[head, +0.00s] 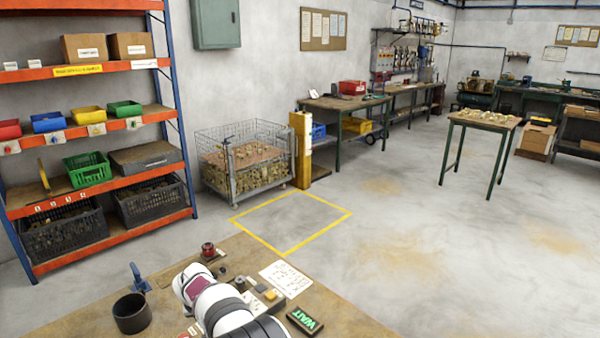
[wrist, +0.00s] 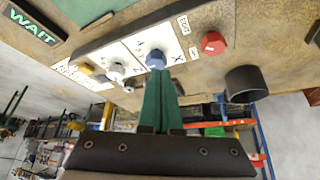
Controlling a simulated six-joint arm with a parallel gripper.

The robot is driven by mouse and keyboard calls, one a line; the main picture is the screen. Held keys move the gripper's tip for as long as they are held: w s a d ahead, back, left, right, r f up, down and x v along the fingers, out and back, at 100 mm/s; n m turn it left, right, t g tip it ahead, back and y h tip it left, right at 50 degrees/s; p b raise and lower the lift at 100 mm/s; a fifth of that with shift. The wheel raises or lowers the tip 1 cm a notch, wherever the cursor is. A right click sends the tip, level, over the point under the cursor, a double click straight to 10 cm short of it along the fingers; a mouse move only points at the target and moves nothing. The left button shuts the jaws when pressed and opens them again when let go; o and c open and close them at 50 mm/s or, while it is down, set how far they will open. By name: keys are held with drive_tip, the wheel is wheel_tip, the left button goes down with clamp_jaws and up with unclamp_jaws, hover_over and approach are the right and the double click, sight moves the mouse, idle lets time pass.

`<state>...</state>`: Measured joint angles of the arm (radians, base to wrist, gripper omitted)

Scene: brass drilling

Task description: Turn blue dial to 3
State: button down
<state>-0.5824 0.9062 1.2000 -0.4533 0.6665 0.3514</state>
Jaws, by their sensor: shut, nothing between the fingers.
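In the wrist view the blue dial (wrist: 155,60) sits on a white plate of a grey panel (wrist: 185,22) on the bench. Marks are printed around the dial, with an X to its right. Which number the dial points to cannot be read. My gripper (wrist: 156,76) has its two green fingers shut together, empty, with the tips at the dial's near edge. Whether they touch it cannot be told. In the head view my arm hides the blue dial and the fingertips.
A white dial (wrist: 116,70) and a yellow dial (wrist: 85,68) stand left of the blue one. A red knob (wrist: 213,43) and a dark open cylinder (wrist: 245,82) are to its right. A lit WAIT sign (head: 304,321) and paper sheet (head: 285,279) lie on the bench (head: 345,318).

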drive_tip(key=shift+r, duration=0.6)
drive_tip(key=f, duration=0.2)
drive_tip(key=d+f, duration=0.1)
drive_tip(key=f, duration=0.3)
drive_tip(key=shift+w+d, duration=0.2)
drive_tip(key=shift+d, duration=0.1)
